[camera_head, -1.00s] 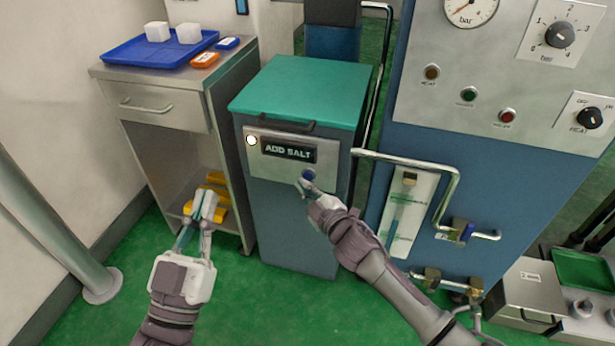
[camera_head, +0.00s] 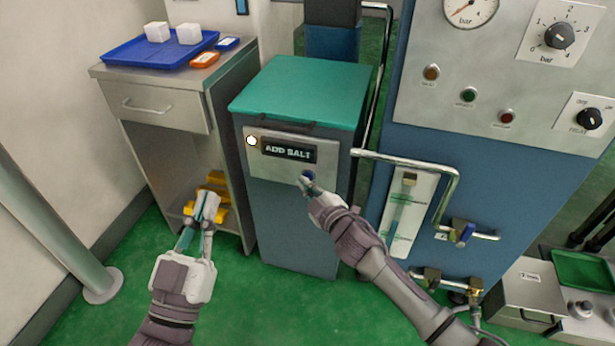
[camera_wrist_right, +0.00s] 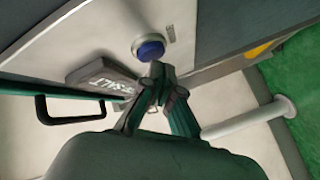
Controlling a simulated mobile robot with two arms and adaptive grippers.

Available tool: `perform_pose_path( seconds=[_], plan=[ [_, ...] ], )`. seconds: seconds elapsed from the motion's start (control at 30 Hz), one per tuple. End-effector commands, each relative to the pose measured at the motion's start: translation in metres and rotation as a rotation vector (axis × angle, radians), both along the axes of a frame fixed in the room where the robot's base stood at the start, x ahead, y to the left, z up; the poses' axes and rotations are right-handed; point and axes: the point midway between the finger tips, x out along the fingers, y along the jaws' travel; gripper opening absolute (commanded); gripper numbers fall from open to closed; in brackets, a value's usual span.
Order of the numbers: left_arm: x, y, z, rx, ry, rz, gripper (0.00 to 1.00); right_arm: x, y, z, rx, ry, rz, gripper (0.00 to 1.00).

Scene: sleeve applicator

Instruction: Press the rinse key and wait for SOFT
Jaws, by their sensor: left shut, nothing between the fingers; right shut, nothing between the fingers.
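The softener cabinet with a green lid (camera_head: 300,92) stands in the middle of the head view. Its front panel has a display (camera_head: 289,151) reading "ADD SALT", a lit lamp (camera_head: 251,141) at the left, and the blue round rinse key (camera_head: 308,176) below the display's right end. The key also shows in the right wrist view (camera_wrist_right: 149,48). My right gripper (camera_head: 304,183) is shut and empty, its tips right by the key; contact cannot be told. In the wrist view the tips (camera_wrist_right: 157,72) appear just below the key. My left gripper (camera_head: 207,200) is shut and empty in front of the cart.
A blue tray (camera_head: 128,57) with two white blocks sits on the cart at the left, beside orange and blue small items. Yellow items lie on the cart's lower shelf. A bent metal pipe (camera_head: 447,190) and blue machine stand close right of the cabinet.

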Motion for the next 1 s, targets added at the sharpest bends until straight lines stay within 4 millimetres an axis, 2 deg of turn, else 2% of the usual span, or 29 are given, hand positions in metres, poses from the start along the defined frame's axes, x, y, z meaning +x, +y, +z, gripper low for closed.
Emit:
perform_pose_path(
  seconds=[1.0],
  plan=[
    [-0.0007,0.0004,0.0000,-0.001,-0.001,0.001,0.00,0.0080,-0.0025,-0.0002,0.000,0.000,0.000,0.00]
  ],
)
